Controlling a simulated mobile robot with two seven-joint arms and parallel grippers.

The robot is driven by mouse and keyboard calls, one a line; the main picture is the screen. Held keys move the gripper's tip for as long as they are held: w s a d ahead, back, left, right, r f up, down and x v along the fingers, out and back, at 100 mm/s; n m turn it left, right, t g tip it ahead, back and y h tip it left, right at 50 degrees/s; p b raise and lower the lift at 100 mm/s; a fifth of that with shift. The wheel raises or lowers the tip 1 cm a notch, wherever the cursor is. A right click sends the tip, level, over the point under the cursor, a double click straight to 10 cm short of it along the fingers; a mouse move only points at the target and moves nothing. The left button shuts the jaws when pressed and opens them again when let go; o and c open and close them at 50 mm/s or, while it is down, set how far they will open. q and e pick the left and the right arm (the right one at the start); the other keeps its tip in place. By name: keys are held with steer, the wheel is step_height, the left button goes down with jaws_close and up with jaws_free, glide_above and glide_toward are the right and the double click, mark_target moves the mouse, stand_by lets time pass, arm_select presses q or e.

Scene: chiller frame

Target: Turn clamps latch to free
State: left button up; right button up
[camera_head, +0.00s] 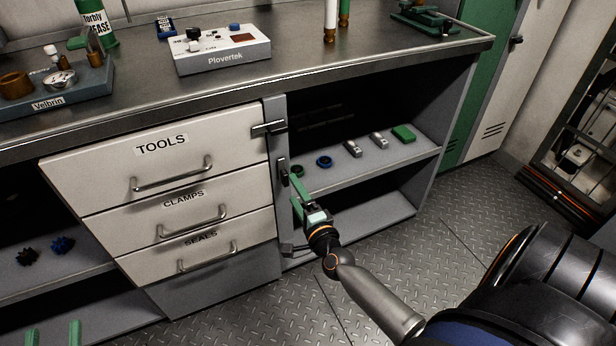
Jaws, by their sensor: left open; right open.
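The CLAMPS drawer (150,218) is the middle white drawer, and it looks closed. Its dark latch (284,171) sits on the grey post right of the drawers and stands roughly upright, clear of the drawer front. The TOOLS latch (268,128) above lies roughly level and reaches over its drawer's edge. Another latch (292,249) is low on the post beside the SEALS drawer (160,256). My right gripper (297,190), with green fingers, is open and empty just right of and below the clamps latch. I cannot tell whether it touches the latch. My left gripper is not visible.
The grey worktop (340,75) overhangs the drawers and carries a Plovertek box (222,58) and a Velbrin tray (60,97). Right of the post, an open shelf (350,175) holds several small parts. The floor (465,225) in front is clear.

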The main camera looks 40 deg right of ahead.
arm_select(q)
step_height(320, 180, down, 5)
steer(key=shift+a+f+n+g+y+p, duration=0.15)
steer(key=shift+n+g+y+p, duration=0.2)
steer(key=shift+n+g+y, duration=0.45)
arm_select(e)
steer(key=v, duration=0.8)
steer(key=shift+s, duration=0.3)
arm_select(q)
steer(key=shift+m, duration=0.3)
